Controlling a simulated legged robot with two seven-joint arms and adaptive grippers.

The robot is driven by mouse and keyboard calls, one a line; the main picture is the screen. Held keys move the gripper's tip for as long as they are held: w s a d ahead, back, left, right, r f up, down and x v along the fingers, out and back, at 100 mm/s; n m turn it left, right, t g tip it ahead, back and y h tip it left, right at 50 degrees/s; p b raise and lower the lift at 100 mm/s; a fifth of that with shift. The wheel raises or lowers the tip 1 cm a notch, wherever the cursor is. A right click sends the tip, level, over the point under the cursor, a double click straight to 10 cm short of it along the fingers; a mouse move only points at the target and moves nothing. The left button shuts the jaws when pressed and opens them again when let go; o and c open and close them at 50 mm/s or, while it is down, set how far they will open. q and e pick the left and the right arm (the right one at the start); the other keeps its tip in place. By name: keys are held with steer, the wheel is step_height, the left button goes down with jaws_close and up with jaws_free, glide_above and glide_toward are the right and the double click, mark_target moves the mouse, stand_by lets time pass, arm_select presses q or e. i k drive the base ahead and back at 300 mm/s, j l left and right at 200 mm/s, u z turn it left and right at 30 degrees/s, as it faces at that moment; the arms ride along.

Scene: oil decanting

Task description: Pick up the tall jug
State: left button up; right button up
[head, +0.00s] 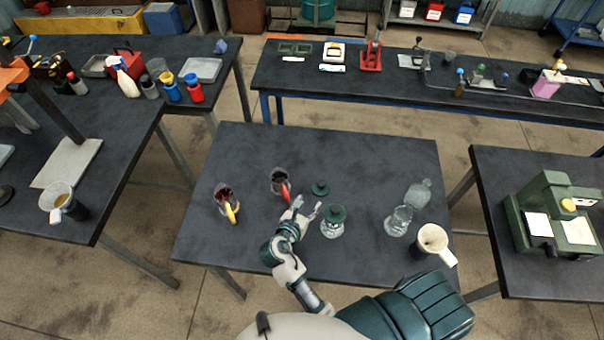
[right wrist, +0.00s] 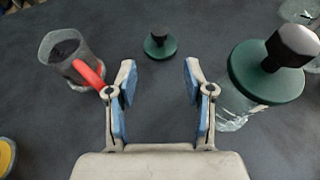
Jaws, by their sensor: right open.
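Two jugs with dark contents stand on the middle table. One has a yellow handle (head: 234,214) and stands at the left; the other has a red handle (head: 285,192) and stands right of it, further back. I cannot tell for certain which is the tall one. The red-handled jug (right wrist: 50,58) also shows left of the fingers in the right wrist view. My right gripper (head: 307,207) is open and empty, right of and in front of the red-handled jug, not touching it. It also shows in the right wrist view (right wrist: 158,78). My left gripper is out of view.
A glass jar with a green lid (head: 333,217) stands close right of my right gripper. A loose green lid (head: 320,188) lies behind it. The table's back is clear.

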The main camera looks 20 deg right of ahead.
mark_target(229, 209)
steer(key=k+j, duration=0.2)
steer(key=j, duration=0.2)
steer(key=k+j, duration=0.25)
steer(key=j, duration=0.15)
steer(key=k+j, duration=0.2)
steer(key=j, duration=0.15)
